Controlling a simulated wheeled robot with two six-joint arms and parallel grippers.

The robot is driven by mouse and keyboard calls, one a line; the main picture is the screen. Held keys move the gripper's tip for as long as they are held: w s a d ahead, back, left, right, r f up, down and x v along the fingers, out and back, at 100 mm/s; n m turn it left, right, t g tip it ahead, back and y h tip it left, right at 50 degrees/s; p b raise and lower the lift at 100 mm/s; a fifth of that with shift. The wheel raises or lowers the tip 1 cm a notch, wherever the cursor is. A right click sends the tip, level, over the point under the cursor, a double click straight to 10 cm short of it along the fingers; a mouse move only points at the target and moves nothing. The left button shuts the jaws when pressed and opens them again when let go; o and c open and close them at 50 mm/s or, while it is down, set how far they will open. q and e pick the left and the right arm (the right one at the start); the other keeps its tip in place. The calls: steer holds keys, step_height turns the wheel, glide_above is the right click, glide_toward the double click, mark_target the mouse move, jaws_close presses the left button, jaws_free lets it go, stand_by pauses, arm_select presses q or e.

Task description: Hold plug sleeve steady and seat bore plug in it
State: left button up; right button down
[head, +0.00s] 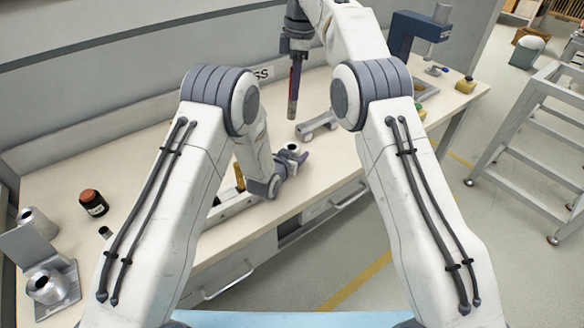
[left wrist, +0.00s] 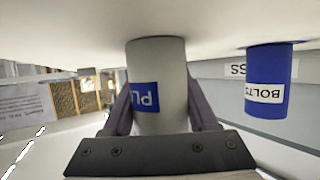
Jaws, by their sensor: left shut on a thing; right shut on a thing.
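The plug sleeve (left wrist: 160,70) is a pale grey cylinder with a blue label, partly legible as "PLU". My left gripper (left wrist: 160,118) is shut around it, one finger on each side. In the head view my left gripper (head: 290,158) holds the sleeve (head: 292,147) low at the bench, its dark round opening facing up. My right gripper (head: 295,85) points down above the bench, behind the sleeve in the picture. It is shut on the bore plug (head: 292,109), a slim grey-brown piece at its fingertips. The plug is apart from the sleeve.
A grey bracket-like block (head: 317,127) lies right of the sleeve. A red-capped dark jar (head: 93,203) and metal parts (head: 48,286) stand at left. A blue press (head: 416,35) stands at the back right. A blue BOLTS container (left wrist: 268,80) shows beside the sleeve.

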mark_target(293, 119)
steer(key=shift+s+a+r+h, duration=0.15)
steer(key=shift+a+h, duration=0.1)
steer(key=shift+h, duration=0.15)
steer(key=shift+f, duration=4.9)
steer(key=shift+f, duration=0.1)
steer(key=shift+f, duration=0.5)
steer(key=c, duration=0.7)
jaws_free()
steer(key=shift+r, duration=4.35)
